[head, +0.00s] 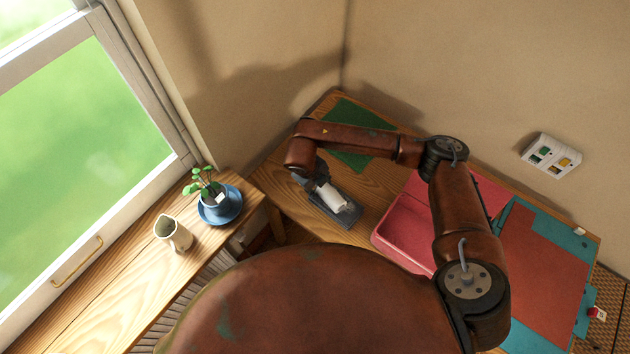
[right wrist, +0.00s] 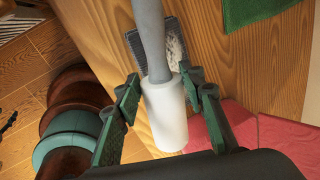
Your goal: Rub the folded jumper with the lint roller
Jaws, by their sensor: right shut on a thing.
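The lint roller has a white roll (head: 333,197) and a grey handle (right wrist: 150,40). My right gripper (head: 318,184) is shut on it, with fingers on both sides of the roll in the right wrist view (right wrist: 167,88). The roller is over a dark grey holder (head: 345,217) on the wooden table; whether they touch is unclear. A flat red rectangle (head: 545,268), seemingly the folded jumper, lies on a teal board (head: 577,243) at the right, partly hidden by my arm. My left gripper is out of view.
A pink tray-like thing (head: 398,226) lies between the roller and the teal board. A green mat (head: 350,157) is at the back corner. A potted plant on a blue saucer (head: 232,207) and a cream jug (head: 172,232) stand on the window-side ledge.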

